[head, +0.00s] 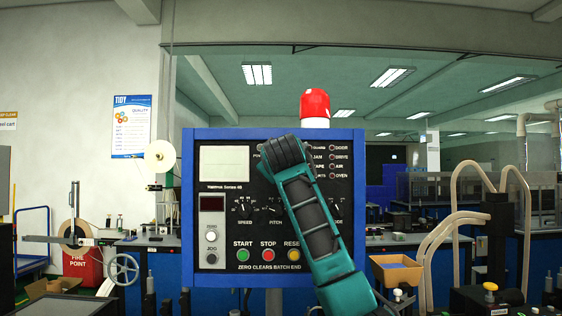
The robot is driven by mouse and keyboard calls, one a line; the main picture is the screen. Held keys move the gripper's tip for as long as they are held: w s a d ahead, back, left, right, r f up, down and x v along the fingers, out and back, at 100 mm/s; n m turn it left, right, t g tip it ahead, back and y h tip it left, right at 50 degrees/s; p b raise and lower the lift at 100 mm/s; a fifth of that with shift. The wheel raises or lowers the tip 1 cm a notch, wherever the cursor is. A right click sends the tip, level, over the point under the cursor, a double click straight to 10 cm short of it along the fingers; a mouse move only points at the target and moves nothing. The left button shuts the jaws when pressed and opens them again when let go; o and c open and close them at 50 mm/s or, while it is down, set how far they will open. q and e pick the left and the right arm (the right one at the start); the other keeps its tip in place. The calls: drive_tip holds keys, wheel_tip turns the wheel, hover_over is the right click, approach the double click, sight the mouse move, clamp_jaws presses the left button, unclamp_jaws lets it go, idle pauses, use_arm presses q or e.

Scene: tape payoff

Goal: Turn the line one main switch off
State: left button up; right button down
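A blue-framed control panel (189,215) with a black face stands upright in the middle of the head view. My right arm rises from the bottom, right of centre, across the panel. Its dark end, at my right gripper (283,153), lies over the panel's upper middle. The fingers cannot be made out, so open or shut does not show. No main switch can be identified; the arm hides part of the panel face, including most of a label beginning with "P". My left gripper is not in view.
The panel has a green START button (243,255), a red STOP button (268,255), a yellow RESET button (293,255), knobs and a display (212,204). A red beacon (314,103) stands on top. A tape reel (160,156) is left; dark equipment with hoses (495,235) is right.

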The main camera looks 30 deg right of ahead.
drive_tip(key=shift+f, duration=0.15)
idle(0.3)
drive_tip(key=c, duration=1.2)
unclamp_jaws()
drive_tip(key=shift+o, duration=0.2)
drive_tip(key=b+v, duration=0.3)
drive_tip(key=v, duration=1)
drive_tip(key=shift+d, duration=0.1)
